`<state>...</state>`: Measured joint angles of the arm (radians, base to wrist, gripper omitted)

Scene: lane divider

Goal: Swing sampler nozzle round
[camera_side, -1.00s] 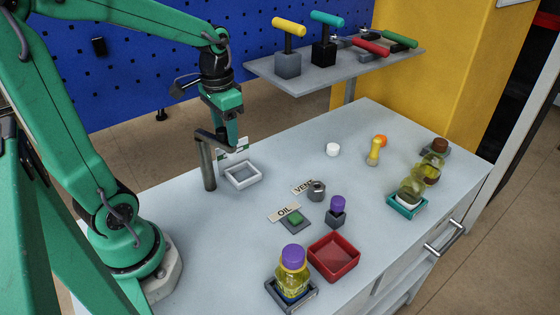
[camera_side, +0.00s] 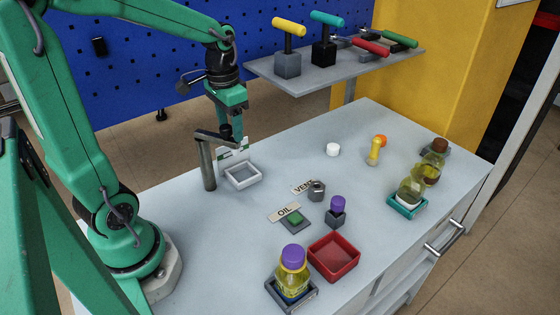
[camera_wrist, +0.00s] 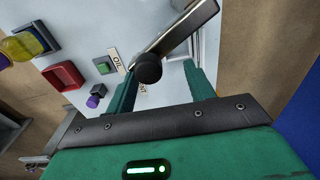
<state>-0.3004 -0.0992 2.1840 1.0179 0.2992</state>
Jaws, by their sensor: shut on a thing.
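The sampler nozzle (camera_side: 217,140) is a dark grey metal bar on an upright post (camera_side: 208,168) at the back left of the bench. My gripper (camera_side: 230,133) is at the bar's free end, pointing down, and the bar points right from the post. In the wrist view, a round black knob (camera_wrist: 149,69) on the bar (camera_wrist: 183,28) lies between the fingertips of my gripper (camera_wrist: 163,72), and I am shut on it. The contact itself is hard to see. A white-rimmed square tray (camera_side: 257,181) sits beside the post, below the bar.
An OIL label (camera_side: 285,212) with a green button (camera_side: 294,219) and a VENT label (camera_side: 302,187) lie mid-bench. A red tray (camera_side: 334,268) and a purple-capped bottle (camera_side: 292,275) stand at the front. Other bottles (camera_side: 411,189) are at the right.

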